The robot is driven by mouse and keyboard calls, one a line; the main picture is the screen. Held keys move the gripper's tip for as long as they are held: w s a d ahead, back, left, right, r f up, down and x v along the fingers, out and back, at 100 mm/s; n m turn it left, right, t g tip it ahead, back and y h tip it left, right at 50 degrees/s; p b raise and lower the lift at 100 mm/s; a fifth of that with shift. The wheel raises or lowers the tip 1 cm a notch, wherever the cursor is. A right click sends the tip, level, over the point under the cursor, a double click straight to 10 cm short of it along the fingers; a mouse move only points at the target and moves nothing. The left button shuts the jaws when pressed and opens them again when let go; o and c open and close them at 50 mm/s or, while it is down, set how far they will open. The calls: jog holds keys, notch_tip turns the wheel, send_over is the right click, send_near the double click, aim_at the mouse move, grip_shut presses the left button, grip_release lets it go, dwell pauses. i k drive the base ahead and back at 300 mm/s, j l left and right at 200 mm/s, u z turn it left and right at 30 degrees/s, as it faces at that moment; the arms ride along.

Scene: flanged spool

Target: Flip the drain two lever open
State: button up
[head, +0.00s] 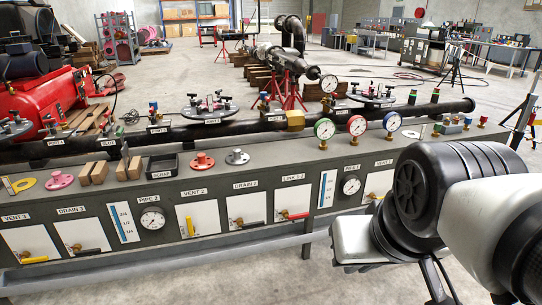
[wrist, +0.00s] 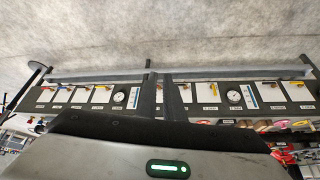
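The drain two panel (head: 246,208) is a white plate under a "DRAIN 2" label on the bench front in the head view. Its lever (head: 254,223) has a dark handle lying about level, pointing right, at the plate's lower edge. My white hand (head: 352,241) is right of and nearer the camera than this panel, well apart from it; its fingertips are hidden there. In the wrist view my gripper (wrist: 160,76) shows two dark fingers with a narrow gap and nothing between them. The bench front appears upside down beyond them; I cannot read its labels.
Left of the lever is the yellow vent two lever (head: 190,226); right is the red link 1-2 lever (head: 297,216). Gauges (head: 151,219) and further levers line the bench. Valves and a long black pipe stand on top. The floor in front is clear.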

aim_at(239, 222)
jog(key=i+l+u, duration=0.15)
jog(key=u, duration=0.3)
jog(key=i+l+u, duration=0.15)
jog(key=u, duration=0.3)
jog(key=i+l+u, duration=0.1)
jog(key=l, duration=0.3)
jog(key=i+l, duration=0.15)
jog(key=l, duration=0.25)
jog(key=i+l+u, duration=0.15)
jog(key=l, duration=0.25)
jog(key=i+l, duration=0.1)
jog(key=l, duration=0.3)
jog(key=u, duration=0.05)
